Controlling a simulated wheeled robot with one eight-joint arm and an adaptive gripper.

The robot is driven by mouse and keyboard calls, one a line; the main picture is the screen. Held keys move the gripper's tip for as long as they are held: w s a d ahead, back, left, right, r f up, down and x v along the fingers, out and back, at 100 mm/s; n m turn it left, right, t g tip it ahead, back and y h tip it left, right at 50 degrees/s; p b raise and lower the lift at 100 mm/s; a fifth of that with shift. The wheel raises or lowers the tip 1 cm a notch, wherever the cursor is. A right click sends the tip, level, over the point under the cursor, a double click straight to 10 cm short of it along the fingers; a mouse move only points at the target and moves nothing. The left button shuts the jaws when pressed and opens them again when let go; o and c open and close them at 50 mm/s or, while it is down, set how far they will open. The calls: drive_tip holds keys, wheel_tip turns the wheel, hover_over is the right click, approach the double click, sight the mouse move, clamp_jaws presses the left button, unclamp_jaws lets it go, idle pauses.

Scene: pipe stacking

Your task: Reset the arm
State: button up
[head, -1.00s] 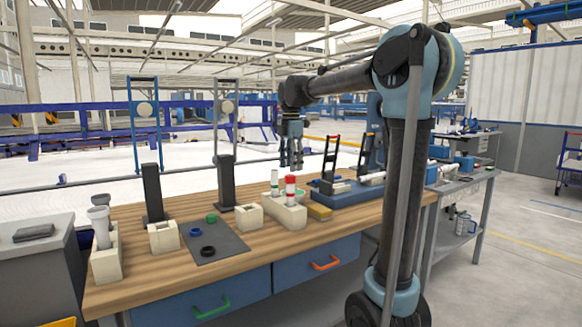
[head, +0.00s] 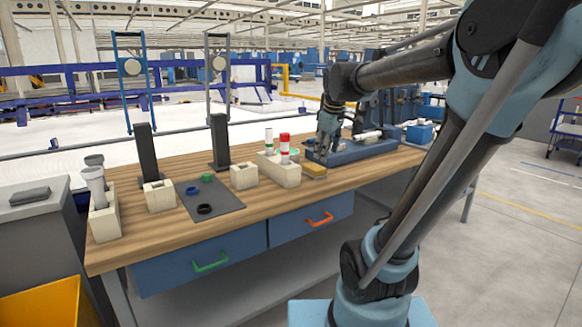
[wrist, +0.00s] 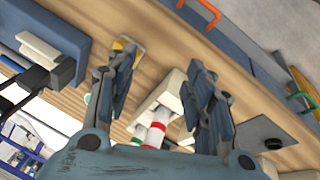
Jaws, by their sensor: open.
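My gripper (head: 322,156) is open and empty in the head view. It appears over or beside the blue tray fixture (head: 352,151), right of the pale pipe holder (head: 284,175). A red-banded pipe (head: 285,150) and a green-banded pipe (head: 269,142) stand upright in that holder. In the wrist view the spread fingers of my gripper (wrist: 160,62) have nothing between them but table and part of the pipe holder (wrist: 152,104). Red-banded white pipes (wrist: 155,135) show behind them. Exact gripper height above the table cannot be told.
A grey mat (head: 222,204) carries green, blue and black rings. Pale blocks (head: 159,196) stand around it. Another holder with pipes (head: 104,222) stands at the left end. A yellow block (head: 314,170) lies near the gripper. The table's front strip is clear.

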drive_tip(key=s+d+f+m+t, duration=0.3)
drive_tip(key=s+d+f+m, duration=0.45)
drive_tip(key=f+m, duration=0.2)
drive_tip(key=s+f+g, duration=0.5)
drive_tip(key=s+f, duration=0.5)
drive_tip(key=s, duration=0.5)
drive_tip(key=shift+s+a+f+m+h, duration=0.25)
drive_tip(key=shift+f+m+h, duration=0.1)
drive_tip(key=shift+m+h, duration=0.1)
drive_tip(key=shift+w, duration=0.1)
drive_tip(key=shift+w+f, duration=0.2)
drive_tip(key=shift+w, duration=0.25)
drive_tip(key=shift+c, duration=0.3)
